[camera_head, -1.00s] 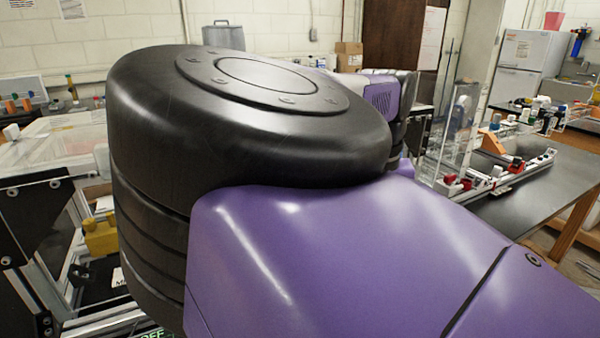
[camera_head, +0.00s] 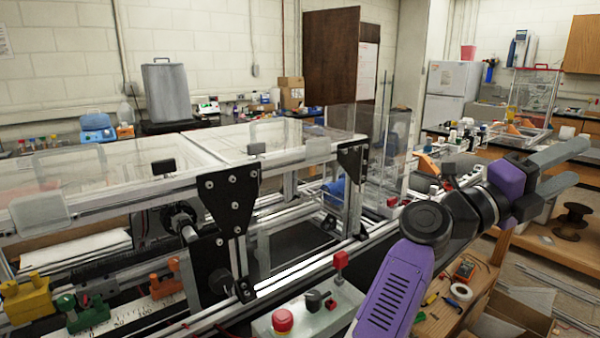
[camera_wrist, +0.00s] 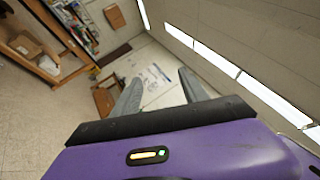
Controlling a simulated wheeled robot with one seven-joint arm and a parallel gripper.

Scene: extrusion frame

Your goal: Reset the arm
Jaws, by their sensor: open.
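My gripper (camera_head: 565,166) is at the right of the head view, raised above the level of the benches. Its two grey fingers are spread apart and point right, with nothing between them. My purple and black arm rises from the lower middle of the head view to it. In the wrist view the gripper (camera_wrist: 160,90) also shows two separated fingers, with only distant wall and floor beyond them. No object is held.
The extrusion frame (camera_head: 228,200) with clear panels fills the left and middle. A grey box with a red button (camera_head: 282,320) stands near my arm. A wooden bench with tape (camera_head: 461,291) lies below the arm. A fridge (camera_head: 450,90) stands far behind. The air around the gripper looks clear.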

